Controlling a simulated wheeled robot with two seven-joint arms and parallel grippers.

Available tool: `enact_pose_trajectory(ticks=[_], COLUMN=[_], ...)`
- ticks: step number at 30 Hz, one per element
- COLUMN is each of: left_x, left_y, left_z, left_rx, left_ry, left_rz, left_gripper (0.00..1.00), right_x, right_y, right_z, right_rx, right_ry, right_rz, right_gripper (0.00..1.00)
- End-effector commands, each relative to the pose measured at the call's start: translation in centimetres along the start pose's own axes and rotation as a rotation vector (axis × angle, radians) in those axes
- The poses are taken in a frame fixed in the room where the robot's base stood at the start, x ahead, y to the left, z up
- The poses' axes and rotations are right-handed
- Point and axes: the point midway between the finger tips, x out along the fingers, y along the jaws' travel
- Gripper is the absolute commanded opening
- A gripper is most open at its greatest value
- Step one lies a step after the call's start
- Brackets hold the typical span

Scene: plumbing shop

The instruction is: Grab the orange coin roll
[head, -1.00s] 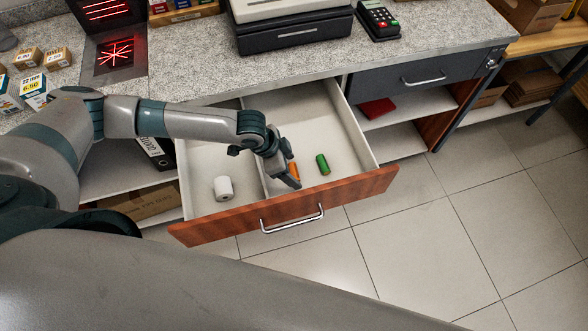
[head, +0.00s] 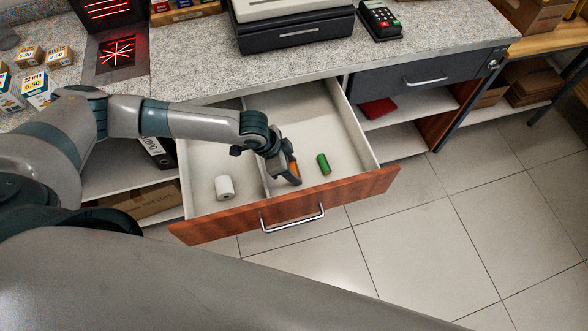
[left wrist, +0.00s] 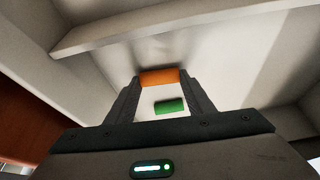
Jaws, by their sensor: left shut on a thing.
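The orange coin roll (head: 295,168) is in the open drawer's right compartment, partly hidden by my left gripper (head: 292,172). In the left wrist view, the orange roll (left wrist: 159,77) spans between the tips of both fingers, and my left gripper (left wrist: 160,88) is shut on it. A green roll (head: 324,163) lies just to the right, apart from the gripper. It also shows in the left wrist view (left wrist: 170,106), on the drawer floor. I cannot tell whether the orange roll touches the floor. My right gripper is not in view.
The drawer (head: 228,227) has a wooden front, a metal handle and a divider. A white paper roll (head: 224,187) sits in its left compartment. The counter (head: 205,70) above carries a cash register (head: 292,30) and a card terminal (head: 379,19). The right compartment has bare floor around the green roll.

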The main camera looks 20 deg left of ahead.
Motion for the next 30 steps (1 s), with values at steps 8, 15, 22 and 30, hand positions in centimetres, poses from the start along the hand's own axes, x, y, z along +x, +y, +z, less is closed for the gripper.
enact_pose_trajectory(ticks=[8,15,22,30], left_x=[-1.2,-4.5,-7.8,-9.3], left_y=[-0.1,-0.1,-0.1,0.0], left_z=[-0.6,-1.9,-3.3,-3.9], left_rx=[0.001,0.001,0.001,0.0], left_ry=[0.003,0.003,0.003,0.001], left_rz=[-0.001,-0.002,-0.002,-0.001], left_gripper=[0.22,0.22,0.22,0.22], right_x=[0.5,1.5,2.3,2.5], right_y=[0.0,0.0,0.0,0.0], right_z=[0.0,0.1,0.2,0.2], right_rx=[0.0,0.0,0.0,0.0], right_ry=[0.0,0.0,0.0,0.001], right_rz=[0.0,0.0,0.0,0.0], right_gripper=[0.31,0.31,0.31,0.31])
